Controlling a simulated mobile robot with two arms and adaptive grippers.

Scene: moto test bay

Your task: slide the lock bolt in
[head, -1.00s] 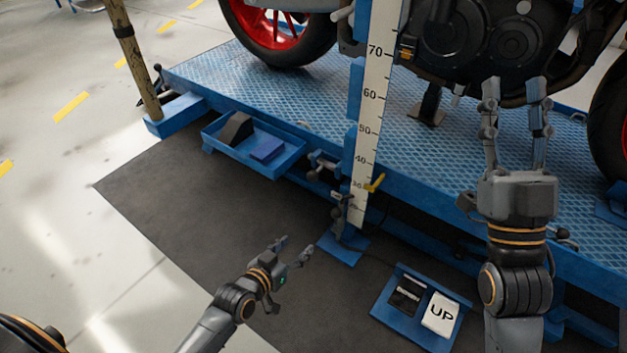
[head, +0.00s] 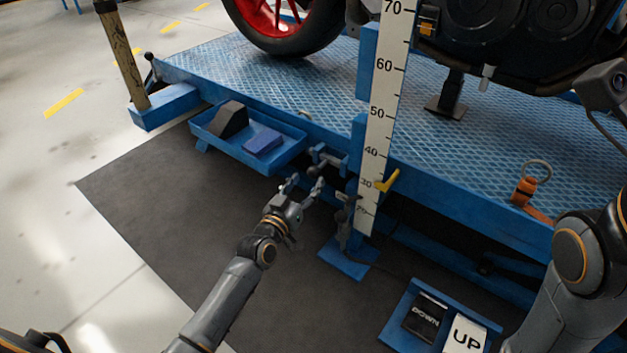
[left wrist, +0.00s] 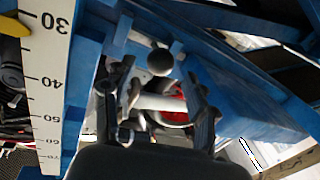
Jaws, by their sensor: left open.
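The lock bolt (head: 322,160) is a small metal piece with a dark round knob, on a blue bracket at the lift platform's near edge, left of the height scale. In the left wrist view its dark ball knob (left wrist: 160,62) and pale shaft (left wrist: 162,102) show between my fingers. My left gripper (head: 305,184) is open just in front of and below the bolt; its fingers (left wrist: 158,95) stand on either side of the shaft, and I cannot tell whether they touch it. My right arm (head: 590,265) is at the right edge; its fingers are not visible.
The white height scale (head: 378,130) with a yellow pointer (head: 388,180) stands close right of the bolt. A blue tray (head: 285,165) is fixed to its left. DOWN (head: 424,316) and UP (head: 465,337) pedals lie at front right. The dark mat (head: 170,200) at left is clear.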

